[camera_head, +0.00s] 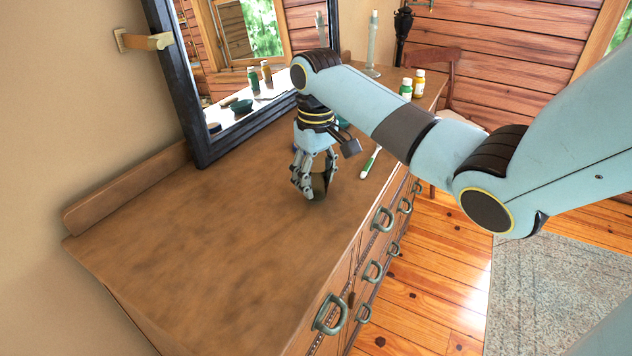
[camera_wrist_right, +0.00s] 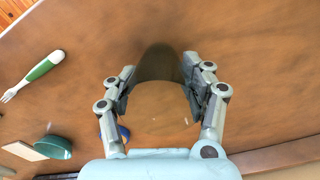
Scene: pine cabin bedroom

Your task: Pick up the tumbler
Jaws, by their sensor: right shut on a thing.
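The tumbler (camera_head: 319,184) is a small, dark brownish cup on the dresser top, partly covered by my right gripper (camera_head: 312,186). In the right wrist view, my right gripper (camera_wrist_right: 157,90) has one finger on each side of the tumbler (camera_wrist_right: 157,108), whose rounded body shows between them. The fingers are shut on it from above. A dark shadow lies on the wood just beyond it. The tumbler looks upright. I cannot tell whether its base touches the wood. My left gripper does not show in either view.
The dresser top (camera_head: 190,260) is clear toward the near left. A green bowl (camera_wrist_right: 53,147) is close by. A dark-framed mirror (camera_head: 188,90) stands behind. Green (camera_head: 406,88) and yellow (camera_head: 419,84) bottles stand at the far end.

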